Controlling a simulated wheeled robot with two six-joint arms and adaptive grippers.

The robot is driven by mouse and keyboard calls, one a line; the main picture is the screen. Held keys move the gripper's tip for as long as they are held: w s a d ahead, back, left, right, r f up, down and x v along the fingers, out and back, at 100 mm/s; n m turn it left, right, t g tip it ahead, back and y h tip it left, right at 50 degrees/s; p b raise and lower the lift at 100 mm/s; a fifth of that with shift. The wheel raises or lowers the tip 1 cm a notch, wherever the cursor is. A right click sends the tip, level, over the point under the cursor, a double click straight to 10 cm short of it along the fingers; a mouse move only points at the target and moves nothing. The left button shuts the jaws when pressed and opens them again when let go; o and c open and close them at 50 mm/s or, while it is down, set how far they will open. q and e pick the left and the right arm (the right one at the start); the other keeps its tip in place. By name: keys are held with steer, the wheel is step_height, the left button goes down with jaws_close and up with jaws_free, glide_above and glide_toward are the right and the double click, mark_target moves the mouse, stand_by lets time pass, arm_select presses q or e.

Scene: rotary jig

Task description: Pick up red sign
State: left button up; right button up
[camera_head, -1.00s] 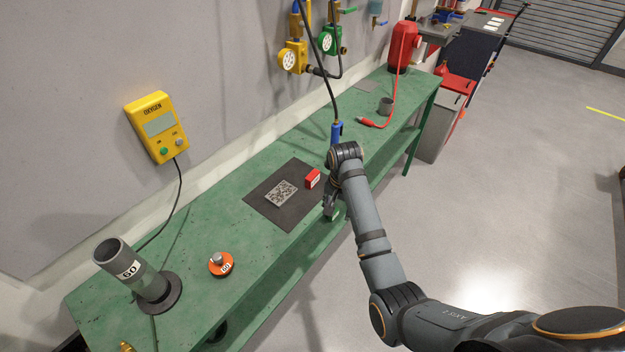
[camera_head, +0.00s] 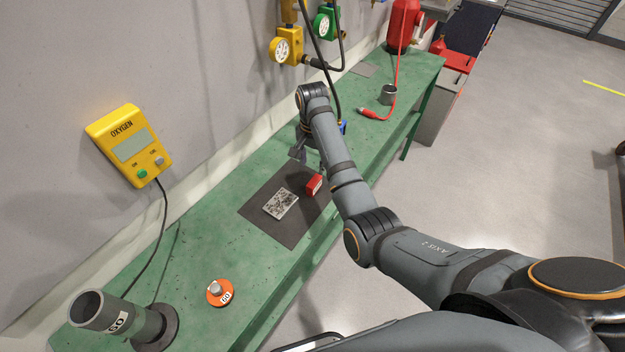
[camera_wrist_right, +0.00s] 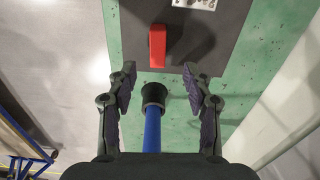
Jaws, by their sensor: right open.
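The red sign (camera_head: 314,184) is a small red block with a white label on one face. It stands on the dark mat (camera_head: 262,226) on the green bench, beside a metal plate with a dark pattern (camera_head: 281,203). In the right wrist view the red sign (camera_wrist_right: 157,46) lies ahead of the fingertips, roughly between their lines. My right gripper (camera_head: 306,157) is above the far part of the mat, apart from the sign. In the wrist view its fingers (camera_wrist_right: 160,85) are spread, with a blue-handled tool (camera_wrist_right: 152,125) showing between them. My left gripper is not in view.
An orange disc (camera_head: 220,292) and a grey tube on a round base (camera_head: 120,316) stand at the near end of the green bench (camera_head: 205,238). A grey cup (camera_head: 388,94) and red hose connector (camera_head: 368,113) lie farther along. A yellow oxygen box (camera_head: 130,145) hangs on the wall.

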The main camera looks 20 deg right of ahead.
mark_target(315, 180)
steer(key=f, duration=0.2)
steer(key=shift+s+f+p, duration=0.2)
steer(key=shift+f+p, duration=0.1)
steer(key=shift+f, duration=0.1)
steer(key=shift+w+f, duration=0.4)
steer(key=shift+f, duration=0.4)
steer(key=shift+d+f+p, duration=0.3)
steer(key=shift+f+p, duration=0.25)
step_height(315, 180, down, 4)
steer(key=shift+s+d+r+p, duration=0.1)
steer(key=shift+d+r+p, duration=0.1)
steer(key=shift+p, duration=0.1)
steer(key=shift+f, duration=0.2)
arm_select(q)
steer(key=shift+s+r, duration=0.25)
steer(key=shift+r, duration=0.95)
arm_select(e)
jaws_close()
